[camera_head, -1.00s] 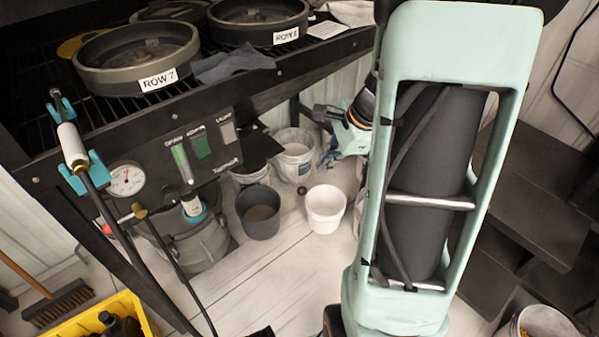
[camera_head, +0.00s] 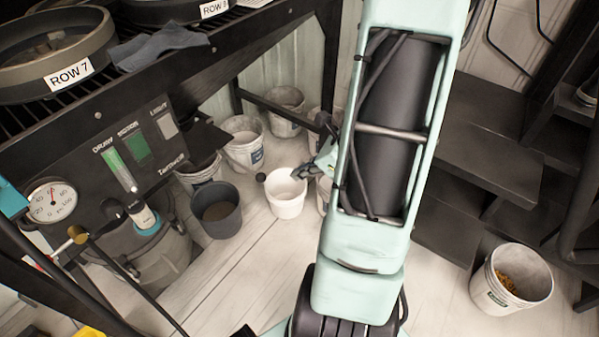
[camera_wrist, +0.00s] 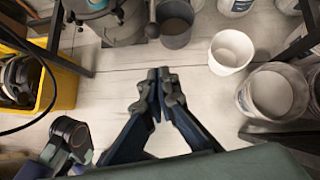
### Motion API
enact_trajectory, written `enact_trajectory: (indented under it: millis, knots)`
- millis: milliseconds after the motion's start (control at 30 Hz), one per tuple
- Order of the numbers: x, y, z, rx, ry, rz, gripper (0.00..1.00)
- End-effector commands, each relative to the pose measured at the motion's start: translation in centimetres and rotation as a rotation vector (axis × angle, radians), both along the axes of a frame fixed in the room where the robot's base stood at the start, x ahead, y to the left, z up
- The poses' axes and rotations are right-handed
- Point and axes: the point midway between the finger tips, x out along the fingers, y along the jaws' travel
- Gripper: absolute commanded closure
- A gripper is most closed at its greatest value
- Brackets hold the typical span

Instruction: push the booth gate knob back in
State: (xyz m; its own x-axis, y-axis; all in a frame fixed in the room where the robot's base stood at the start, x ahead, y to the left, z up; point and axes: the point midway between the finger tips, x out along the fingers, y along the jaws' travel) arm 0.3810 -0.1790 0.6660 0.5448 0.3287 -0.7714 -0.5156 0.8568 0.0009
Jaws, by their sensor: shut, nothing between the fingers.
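A small dark round knob (camera_head: 260,177) sticks out from under the black booth bench, in front of the white bucket in the head view. I take it to be the gate knob. It also shows in the wrist view (camera_wrist: 152,31), on a short dark rod, beyond my fingertips. My gripper (camera_head: 300,172) is a little right of the knob in the head view, partly hidden by my arm. In the wrist view my gripper (camera_wrist: 158,74) has its fingers together, empty, pointing toward the knob with a visible gap.
A dark bucket (camera_head: 217,210) and a white bucket (camera_head: 286,193) stand on the floor near the knob. The bench panel (camera_head: 130,165) carries a gauge (camera_head: 52,201) and a brass-knobbed rod (camera_head: 77,234). Black steps (camera_head: 470,160) stand at right. A yellow crate (camera_wrist: 62,88) is at left.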

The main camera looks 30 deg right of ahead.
Motion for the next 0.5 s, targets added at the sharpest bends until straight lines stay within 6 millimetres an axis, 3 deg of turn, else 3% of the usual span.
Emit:
enact_trajectory:
  millis: [33,267,500]
  knots:
    - [0.6,0.5,-1.5,0.003,0.001,0.004,1.00]
    - [3.3,2.1,-5.2,0.001,0.001,0.005,1.00]
    - [6.1,3.7,-5.6,-0.002,0.000,0.005,1.00]
